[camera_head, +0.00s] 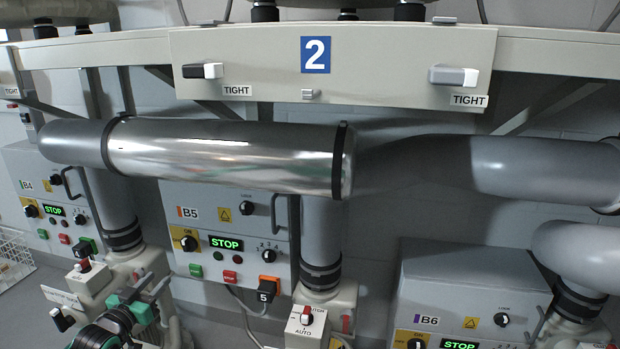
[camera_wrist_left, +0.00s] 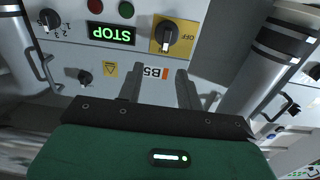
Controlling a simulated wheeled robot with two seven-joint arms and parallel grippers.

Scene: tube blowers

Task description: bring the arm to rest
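My left gripper (camera_head: 120,318) shows at the bottom left of the head view, dark with green parts, low in front of the pipe stands between panels B4 and B5. In the left wrist view its two grey fingers (camera_wrist_left: 160,78) stand apart with nothing between them. That view shows the B5 panel (camera_wrist_left: 120,60) upside down beyond the fingers, and the fingers appear clear of it. My right gripper is in neither view.
Blower panels B4 (camera_head: 28,178), B5 (camera_head: 182,228) and B6 (camera_head: 465,275) stand along the wall. A large horizontal pipe (camera_head: 230,155) crosses above them, under beam 2 (camera_head: 400,65). A selector box (camera_head: 306,326) is right of my left gripper. A white wire basket (camera_head: 12,258) is far left.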

